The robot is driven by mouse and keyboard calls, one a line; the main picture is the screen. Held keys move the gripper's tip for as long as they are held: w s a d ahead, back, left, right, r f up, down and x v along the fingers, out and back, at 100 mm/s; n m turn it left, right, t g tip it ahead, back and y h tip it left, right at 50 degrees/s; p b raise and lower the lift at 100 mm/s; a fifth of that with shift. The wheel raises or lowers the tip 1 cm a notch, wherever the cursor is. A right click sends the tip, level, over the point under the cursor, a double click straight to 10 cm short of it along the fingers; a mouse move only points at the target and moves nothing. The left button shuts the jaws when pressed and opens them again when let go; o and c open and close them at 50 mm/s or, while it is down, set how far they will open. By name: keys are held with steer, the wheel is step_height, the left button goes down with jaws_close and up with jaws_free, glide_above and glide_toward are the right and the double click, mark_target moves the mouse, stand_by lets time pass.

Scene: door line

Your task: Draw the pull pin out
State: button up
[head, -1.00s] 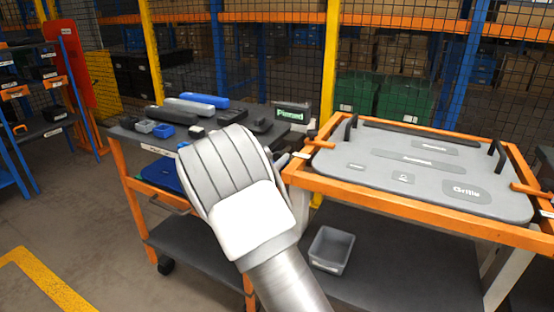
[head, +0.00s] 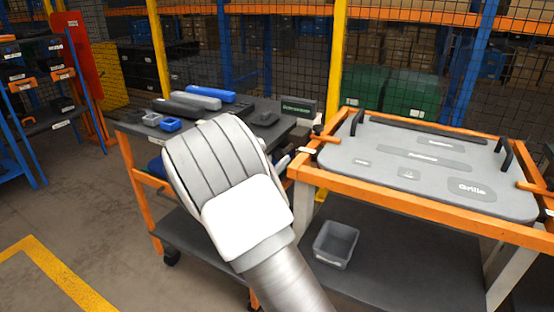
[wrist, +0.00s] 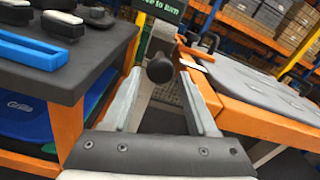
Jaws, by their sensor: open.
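A round black knob (wrist: 160,69), which looks like the pull pin's head, shows between my fingertips in the wrist view. I cannot tell whether it lies between the fingers or a little beyond them. My gripper (wrist: 162,82) is open, with one pale finger on each side of the knob and no visible contact. In the head view my gripper (head: 283,160) is at the left corner of the orange-framed cart (head: 400,198), and my white wrist hides part of it. The knob cannot be made out there, and the pin's shaft is hidden.
A grey panel (head: 390,150) with black handles lies on the orange cart. A dark-topped cart (head: 135,127) with blue and grey items stands to the left. A grey bin (head: 335,245) sits on the lower shelf. Mesh fencing closes the back; floor is clear at left.

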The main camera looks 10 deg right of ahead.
steer(key=p+v, duration=0.2)
steer(key=v, duration=1.3)
steer(key=shift+s+a, duration=0.25)
steer(key=shift+s, duration=0.1)
steer(key=s+d+r+m+g+h, duration=0.1)
steer(key=s+d+r+m+g, duration=0.15)
steer(key=d+m+g, duration=0.35)
steer(key=s+d+r+m+g, duration=0.2)
steer(key=s+d+m, duration=0.25)
steer(key=d, duration=0.35)
steer(key=s+d+r+m+g+y, duration=0.1)
steer(key=s+d+m+g+y, duration=0.15)
steer(key=s+m, duration=0.4)
steer(key=s+d+r+m+g+y, duration=0.1)
steer(key=s+d+m+g+y, duration=0.15)
steer(key=s+m, duration=0.35)
steer(key=s+a+r+m+t+y, duration=0.4)
steer(key=s+a+m+y, duration=0.15)
steer(key=s+m, duration=0.3)
step_height(320, 180, up, 14)
steer(key=y+p, duration=0.1)
steer(key=p, duration=1.3)
steer(key=shift+w+d, duration=0.15)
steer(key=shift+d, duration=0.1)
